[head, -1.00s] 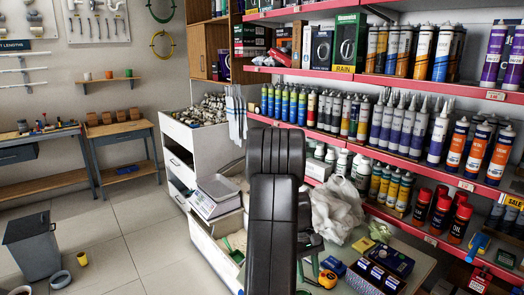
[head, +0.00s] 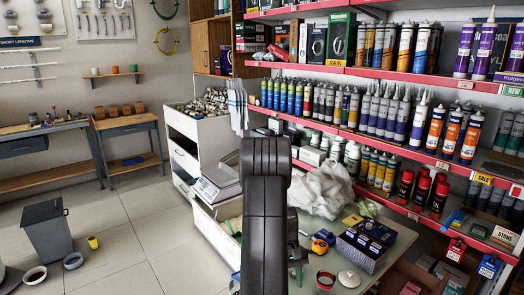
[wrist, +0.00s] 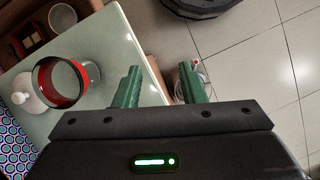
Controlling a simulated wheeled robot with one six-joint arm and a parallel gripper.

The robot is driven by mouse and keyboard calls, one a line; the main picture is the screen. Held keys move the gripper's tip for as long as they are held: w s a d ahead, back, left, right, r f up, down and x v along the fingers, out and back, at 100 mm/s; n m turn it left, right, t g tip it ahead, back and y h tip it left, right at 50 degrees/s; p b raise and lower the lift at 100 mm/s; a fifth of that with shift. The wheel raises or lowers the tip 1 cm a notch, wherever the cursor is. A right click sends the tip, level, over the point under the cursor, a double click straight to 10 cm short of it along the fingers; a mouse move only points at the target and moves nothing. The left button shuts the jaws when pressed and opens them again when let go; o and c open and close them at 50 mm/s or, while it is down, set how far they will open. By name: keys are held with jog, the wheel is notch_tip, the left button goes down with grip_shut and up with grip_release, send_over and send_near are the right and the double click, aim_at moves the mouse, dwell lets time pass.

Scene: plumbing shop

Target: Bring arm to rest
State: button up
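My black arm (head: 264,215) stands upright in the middle of the head view, in front of the counter and shelf. It hides my gripper there. In the wrist view my gripper (wrist: 160,86) shows two green fingers set apart. I see nothing held between them. The fingers are over the counter's edge, with floor tiles beyond on the right.
The counter (head: 392,250) holds a red-rimmed jar (head: 326,281), a white lid (head: 349,279), a patterned box (head: 362,250) and a crumpled white bag (head: 322,192). Stocked shelves (head: 400,150) stand behind. A grey bin (head: 46,232) is on the left floor, where tiles are mostly clear.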

jog(key=s+a+f+m+b, duration=0.1)
jog(key=a+f, duration=0.2)
jog(key=f, duration=0.4)
jog(key=s+a+f+m+b, duration=0.1)
jog(key=a+f+b, duration=0.1)
jog(key=f, duration=0.5)
jog(key=a+f+m+y+b, duration=0.1)
jog(key=a+f+b, duration=0.1)
jog(key=a+f, duration=0.2)
jog(key=x, duration=0.3)
jog(key=shift+a+f, duration=0.3)
jog(key=shift+r, duration=0.15)
